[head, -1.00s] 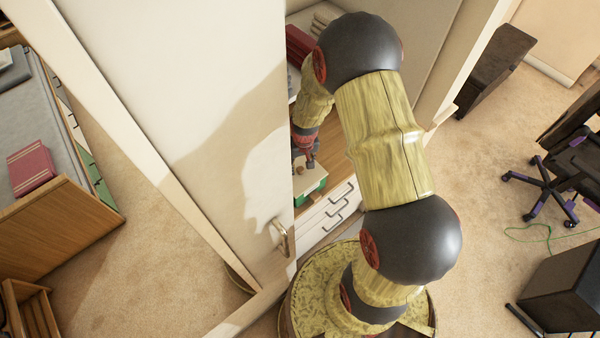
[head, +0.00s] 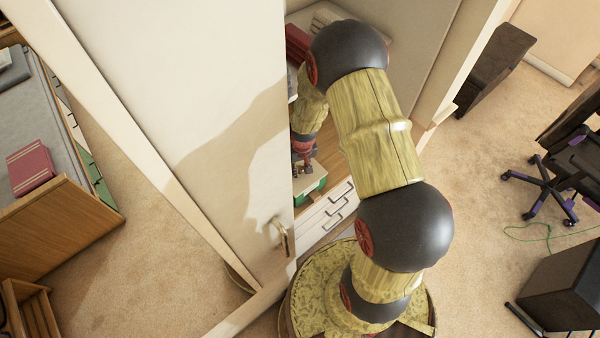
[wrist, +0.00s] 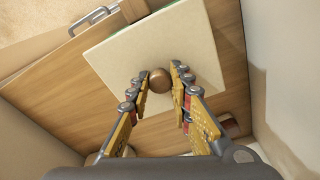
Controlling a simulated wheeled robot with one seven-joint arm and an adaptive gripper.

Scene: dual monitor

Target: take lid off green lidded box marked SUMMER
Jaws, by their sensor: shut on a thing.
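The green box (head: 314,190) stands inside the open cabinet in the head view, partly hidden by the door and my arm. Its SUMMER marking is not readable. Its lid (wrist: 115,62) is a cream square with a round brown knob (wrist: 160,79) in the middle. A thin green edge shows beyond the lid at the top of the wrist view. My gripper (wrist: 159,74) is above the lid, its fingers shut on the knob from both sides. In the head view my gripper (head: 303,160) is small beside the door edge. I see no clear gap between lid and box.
The cabinet door (head: 215,120) stands close along the left of my arm. White drawers (head: 325,215) with handles are below the box. Red books (head: 298,42) sit deeper in the cabinet. Cabinet walls flank the wooden shelf (wrist: 50,112).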

